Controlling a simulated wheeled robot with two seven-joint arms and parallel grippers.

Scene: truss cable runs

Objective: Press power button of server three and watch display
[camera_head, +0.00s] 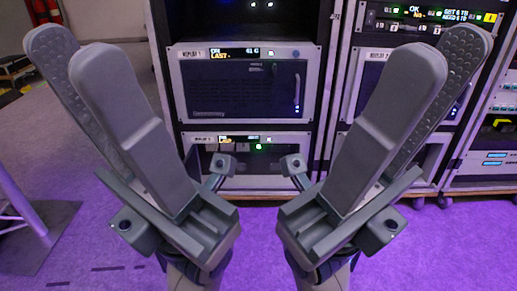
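A server unit (250,88) with a lit display (233,52) stands in the middle rack. A lower unit (285,143) below it has a small display (239,139) and a green light (258,147); my arm parts partly hide it. Another unit at upper right has a display (414,12) reading "OK". I cannot tell which is server three or identify its power button. My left gripper (74,58) is raised at left, open and empty. My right gripper (441,60) is raised at right, open and empty; it hides part of the right rack.
The purple floor (430,245) in front of the racks is clear on the right. A stand with a dark base plate (50,250) is at the lower left. Another rack (495,130) with several modules is at the far right.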

